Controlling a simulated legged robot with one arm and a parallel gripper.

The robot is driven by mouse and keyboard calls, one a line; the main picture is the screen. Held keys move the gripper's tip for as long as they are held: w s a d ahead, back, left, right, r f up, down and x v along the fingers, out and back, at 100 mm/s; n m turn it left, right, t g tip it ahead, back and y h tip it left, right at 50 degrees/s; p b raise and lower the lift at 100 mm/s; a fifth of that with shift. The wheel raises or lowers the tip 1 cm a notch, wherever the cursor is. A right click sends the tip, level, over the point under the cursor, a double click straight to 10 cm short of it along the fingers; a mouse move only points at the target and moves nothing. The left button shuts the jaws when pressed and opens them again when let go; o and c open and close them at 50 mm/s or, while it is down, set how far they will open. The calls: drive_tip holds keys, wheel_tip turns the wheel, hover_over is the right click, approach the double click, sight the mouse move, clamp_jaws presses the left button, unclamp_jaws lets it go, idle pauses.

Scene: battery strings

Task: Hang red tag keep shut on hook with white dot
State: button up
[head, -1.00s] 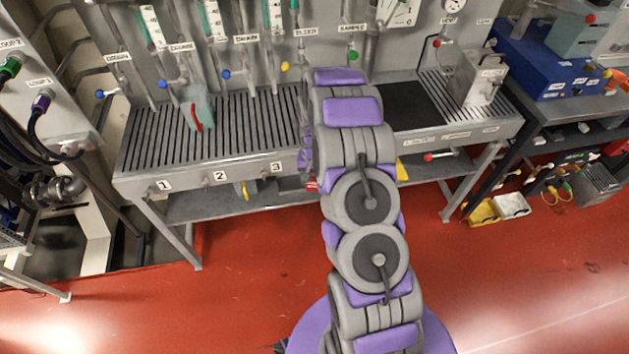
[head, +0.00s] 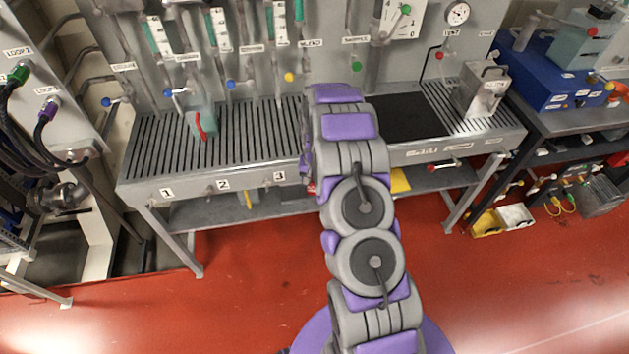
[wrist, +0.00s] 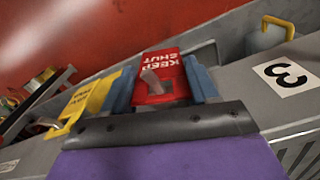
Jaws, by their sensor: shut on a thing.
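The red tag (wrist: 172,66) reads "KEEP SHUT" and appears upside down in the wrist view. My gripper (wrist: 160,85) is shut on it, with a blue finger on each side. A small grey peg-like piece (wrist: 152,80) shows in front of the tag's face; I cannot tell whether it is a hook or whether the tag is around it. In the head view my arm hides the gripper, and only a bit of red (head: 311,188) shows beside it at the bench front. I cannot make out a white dot in either view.
A yellow tag (wrist: 88,103) is just left of the gripper in the wrist view. The bench front carries number plates, with plate 3 (wrist: 286,75) to the right. A lower shelf (head: 230,208) runs under the slatted bench (head: 145,168). Red floor in front is clear.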

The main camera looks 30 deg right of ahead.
idle(0.4)
drive_tip(key=o, duration=1.2)
drive_tip(key=shift+r, duration=0.15)
wheel_tip(320, 180, up, 16)
drive_tip(key=p, duration=0.3)
drive_tip(key=s+a+r+n, duration=0.2)
drive_tip(key=s+a+r, duration=0.55)
drive_tip(key=r, duration=0.35)
drive_tip(key=s+a+r+n, duration=0.1)
drive_tip(key=s+a+r, duration=0.2)
drive_tip(key=s, duration=0.8)
drive_tip(key=s+a+r+n+g, duration=0.1)
drive_tip(key=s+a+r, duration=0.2)
drive_tip(key=s, duration=0.8)
drive_tip(key=s+a+r+n, duration=0.2)
drive_tip(key=s+a+r, duration=0.1)
drive_tip(key=s, duration=0.8)
drive_tip(key=shift+s+r+g, duration=0.15)
drive_tip(key=shift+s+g, duration=0.1)
drive_tip(key=shift+g, duration=0.15)
